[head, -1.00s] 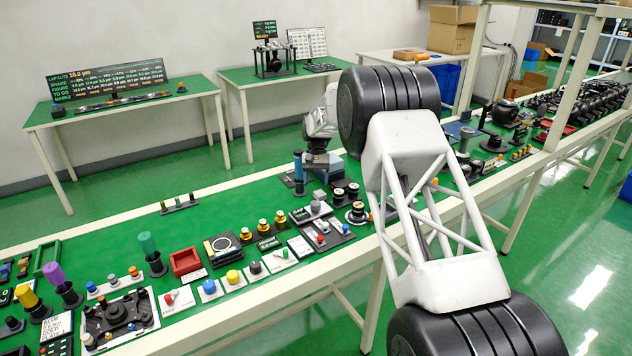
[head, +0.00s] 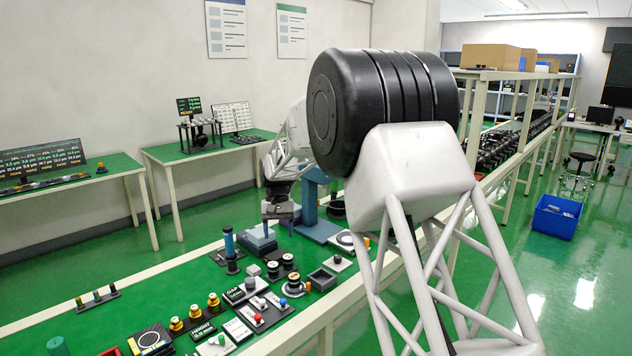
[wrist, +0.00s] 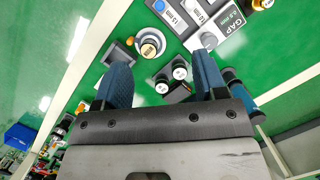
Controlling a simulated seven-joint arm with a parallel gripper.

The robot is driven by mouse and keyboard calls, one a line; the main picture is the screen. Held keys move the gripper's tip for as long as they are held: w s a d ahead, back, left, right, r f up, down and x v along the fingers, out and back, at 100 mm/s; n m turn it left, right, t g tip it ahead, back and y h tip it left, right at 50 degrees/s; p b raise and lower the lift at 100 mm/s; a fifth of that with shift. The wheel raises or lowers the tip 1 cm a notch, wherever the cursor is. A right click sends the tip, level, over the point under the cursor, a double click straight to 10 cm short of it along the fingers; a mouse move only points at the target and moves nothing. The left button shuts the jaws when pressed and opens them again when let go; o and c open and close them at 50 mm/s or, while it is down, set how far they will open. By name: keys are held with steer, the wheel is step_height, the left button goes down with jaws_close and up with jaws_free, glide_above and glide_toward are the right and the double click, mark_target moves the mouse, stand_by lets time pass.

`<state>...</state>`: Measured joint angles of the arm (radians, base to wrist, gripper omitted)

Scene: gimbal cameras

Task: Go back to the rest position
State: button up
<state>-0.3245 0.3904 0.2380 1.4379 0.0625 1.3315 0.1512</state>
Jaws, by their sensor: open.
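In the wrist view my gripper (wrist: 163,85) has its two blue fingers spread apart, with nothing held between them. Below and beyond the fingers are small black cylinders with light tops (wrist: 179,73) on the green bench top. The fingertips cannot be made out there.
Brass-topped pieces (head: 195,316) lie nearer the front. Two green side tables line the wall. A blue crate (head: 557,216) is on the floor at right.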

steer(key=s+d+r+t, duration=0.1)
steer(key=s+d+r, duration=0.4)
steer(key=s+d, duration=0.25)
steer(key=s+d+r+m+t, duration=0.1)
steer(key=s+d+r, duration=0.4)
steer(key=s, duration=0.4)
steer(key=s+d+r+t, duration=0.1)
steer(key=s+d+r, duration=0.3)
steer(key=s+d, duration=0.4)
steer(key=s+d+f+t, duration=0.1)
steer(key=s+d, duration=0.3)
steer(key=s, duration=1.1)
steer(key=s+d+f+m+t, duration=0.1)
steer(key=s+d+f, duration=0.3)
steer(key=s, duration=1.1)
steer(key=shift+s+d+f+t, duration=0.2)
steer(key=shift+d+f+t, duration=0.15)
steer(key=shift+d, duration=0.35)
